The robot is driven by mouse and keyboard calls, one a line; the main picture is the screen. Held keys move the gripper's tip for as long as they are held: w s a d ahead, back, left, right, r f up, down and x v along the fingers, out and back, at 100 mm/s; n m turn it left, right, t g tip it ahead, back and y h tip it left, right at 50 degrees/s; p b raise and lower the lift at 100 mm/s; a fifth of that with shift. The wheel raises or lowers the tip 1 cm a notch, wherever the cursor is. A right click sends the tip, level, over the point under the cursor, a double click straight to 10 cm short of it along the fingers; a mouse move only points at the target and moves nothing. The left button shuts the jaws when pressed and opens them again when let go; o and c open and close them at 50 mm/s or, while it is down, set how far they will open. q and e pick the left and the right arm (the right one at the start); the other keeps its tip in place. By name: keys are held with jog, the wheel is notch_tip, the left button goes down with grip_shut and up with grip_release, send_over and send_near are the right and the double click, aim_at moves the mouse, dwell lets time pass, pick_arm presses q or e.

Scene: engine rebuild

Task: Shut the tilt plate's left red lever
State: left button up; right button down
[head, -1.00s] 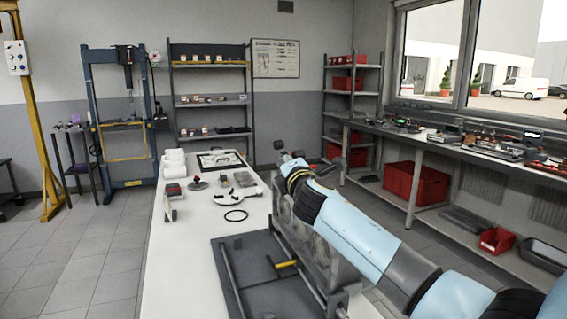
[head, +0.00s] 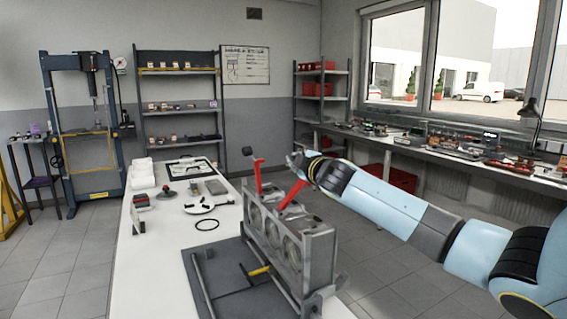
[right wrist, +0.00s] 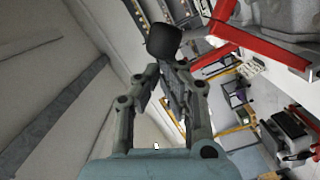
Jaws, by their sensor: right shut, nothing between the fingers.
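The tilt plate (head: 319,250) stands upright on the bench with two red levers. The left red lever (head: 258,174) rises from its far left end, with a black knob (head: 247,151) on top. The right red lever (head: 293,194) leans up to the right, its top end hidden by my right gripper. My right gripper (head: 293,160) is shut and empty beside that top end. In the right wrist view, a black knob (right wrist: 163,41) is close to the fingertips (right wrist: 168,66), with red lever bars (right wrist: 265,42) at the right. Contact cannot be told. My left gripper is out of view.
The white bench (head: 150,270) carries a grey base plate with a yellow-handled bar (head: 259,271), a black ring (head: 207,224) and small parts farther back. A long workbench (head: 440,155) runs under the window. Floor is open between the two benches.

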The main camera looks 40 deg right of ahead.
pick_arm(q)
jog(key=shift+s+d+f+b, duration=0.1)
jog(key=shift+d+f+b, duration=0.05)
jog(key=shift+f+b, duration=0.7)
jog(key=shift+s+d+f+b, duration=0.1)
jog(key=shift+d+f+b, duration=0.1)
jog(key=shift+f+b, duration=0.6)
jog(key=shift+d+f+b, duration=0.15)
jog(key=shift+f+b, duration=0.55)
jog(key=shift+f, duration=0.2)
pick_arm(e)
jog(key=s+d+f+m+y, duration=0.1)
jog(key=s+d+f+m, duration=0.1)
jog(key=d+f+m, duration=0.5)
jog(key=shift+d+f, duration=0.6)
jog(key=shift+f, duration=0.15)
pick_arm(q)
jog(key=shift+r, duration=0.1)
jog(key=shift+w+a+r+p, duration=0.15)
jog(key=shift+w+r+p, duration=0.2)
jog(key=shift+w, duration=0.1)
pick_arm(e)
jog(key=s+a+r, duration=0.3)
jog(key=s+r, duration=0.2)
jog(key=s, duration=0.2)
jog(key=shift+s+a, duration=0.15)
jog(key=shift+a, duration=0.2)
